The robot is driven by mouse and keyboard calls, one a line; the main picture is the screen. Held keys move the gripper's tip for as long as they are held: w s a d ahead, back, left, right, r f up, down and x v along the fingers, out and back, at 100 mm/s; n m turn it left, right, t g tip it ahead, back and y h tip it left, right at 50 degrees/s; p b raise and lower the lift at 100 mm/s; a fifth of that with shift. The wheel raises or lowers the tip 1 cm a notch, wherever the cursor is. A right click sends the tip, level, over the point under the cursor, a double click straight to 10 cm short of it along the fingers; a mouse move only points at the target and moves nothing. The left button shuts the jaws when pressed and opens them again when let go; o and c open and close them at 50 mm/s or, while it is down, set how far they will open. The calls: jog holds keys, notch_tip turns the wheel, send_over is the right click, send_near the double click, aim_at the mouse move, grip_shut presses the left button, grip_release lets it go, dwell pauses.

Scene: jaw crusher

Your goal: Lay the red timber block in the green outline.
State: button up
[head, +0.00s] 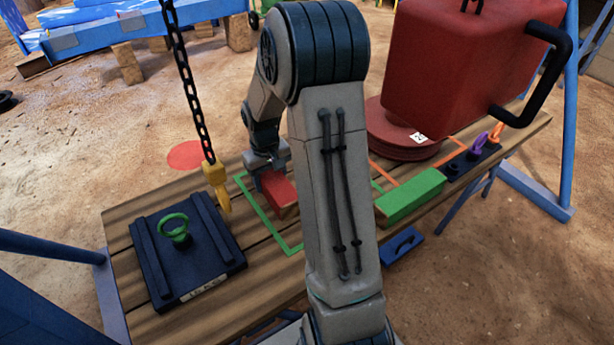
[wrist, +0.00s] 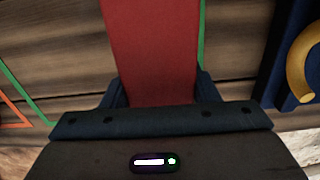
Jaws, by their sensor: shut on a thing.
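The red timber block (head: 281,194) is gripped in my gripper (head: 266,168), partly hidden behind my arm in the head view. In the wrist view the red block (wrist: 150,55) runs away between the two dark fingers of my gripper (wrist: 153,92). The green outline (head: 262,213) is painted on the plank table. Its left line runs left of the block, and my arm hides much of the rest. In the wrist view a green line (wrist: 202,40) runs close along the block's right side. I cannot tell whether the block touches the planks.
A dark plate (head: 190,262) with a green ring (head: 175,230) lies at the left, below a yellow hook (head: 217,185) on a chain. A green block (head: 410,198) lies right of my arm, beside orange lines (head: 385,172). A large red body (head: 455,70) stands behind.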

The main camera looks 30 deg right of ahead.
aim_at(280, 177)
jog(key=s+d+r+p, duration=0.75)
jog(key=s+p, duration=0.35)
jog(key=p, duration=0.6)
jog(key=w+a+f+b, duration=0.4)
jog(key=w+b, duration=0.1)
jog(key=w+a+f+b, duration=0.2)
jog(key=w+f, duration=0.1)
jog(key=shift+w+f, duration=0.1)
jog(key=shift+w+a+f+b, duration=0.15)
jog(key=shift+w+a+b, duration=0.1)
jog(key=shift+w+b, duration=0.15)
jog(key=shift+f+b, duration=1.5)
jog(key=shift+f, duration=0.45)
jog(key=shift+f, duration=0.2)
jog(key=o, duration=1.3)
